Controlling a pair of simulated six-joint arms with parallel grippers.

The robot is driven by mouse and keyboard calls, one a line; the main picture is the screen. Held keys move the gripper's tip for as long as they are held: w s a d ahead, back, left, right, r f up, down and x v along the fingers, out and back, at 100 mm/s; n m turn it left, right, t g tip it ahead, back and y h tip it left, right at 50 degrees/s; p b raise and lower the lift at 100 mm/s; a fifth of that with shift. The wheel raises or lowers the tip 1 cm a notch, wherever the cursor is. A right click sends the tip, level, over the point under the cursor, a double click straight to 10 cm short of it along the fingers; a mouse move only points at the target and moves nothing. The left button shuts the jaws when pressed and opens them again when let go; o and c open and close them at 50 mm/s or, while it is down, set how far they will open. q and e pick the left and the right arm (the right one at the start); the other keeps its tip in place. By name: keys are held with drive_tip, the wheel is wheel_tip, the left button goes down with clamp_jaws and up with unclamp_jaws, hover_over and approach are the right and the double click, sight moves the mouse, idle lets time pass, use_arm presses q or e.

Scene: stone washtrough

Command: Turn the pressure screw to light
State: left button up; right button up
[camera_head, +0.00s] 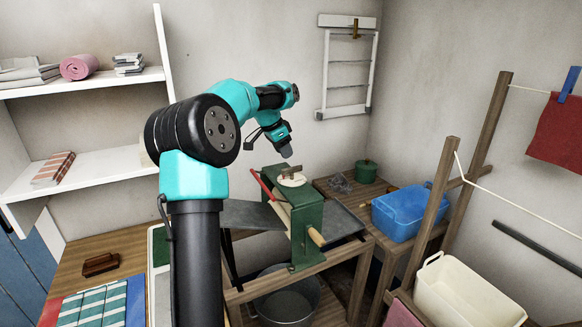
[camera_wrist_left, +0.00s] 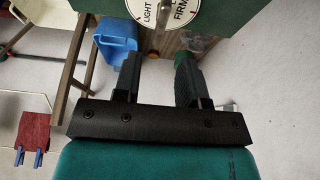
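The green mangle (camera_head: 306,225) stands on a wooden bench, with a round pale dial (camera_head: 291,180) on its top. A small brown screw handle (camera_head: 288,173) shows on the dial. In the left wrist view the dial (camera_wrist_left: 182,10) is cut off by the top edge. It reads LIGHT at left and FIRM at right, and part of the brown handle (camera_wrist_left: 163,14) shows between the words. My left gripper (camera_head: 286,153) is just above the dial in the head view. In the left wrist view its fingers (camera_wrist_left: 156,66) are apart with nothing between them. My right gripper is not in view.
A red crank handle (camera_head: 263,186) is at the mangle's left side. A metal tub (camera_head: 287,300) sits below. A blue basin (camera_head: 402,212) and green pot (camera_head: 366,171) stand at right. A wooden drying rack (camera_head: 432,215) rises farther right.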

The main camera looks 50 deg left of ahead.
sight(291, 168)
use_arm(q)
drive_tip(key=x, duration=0.7)
drive_tip(key=shift+w+f, duration=0.15)
drive_tip(key=shift+f, duration=0.05)
clamp_jaws()
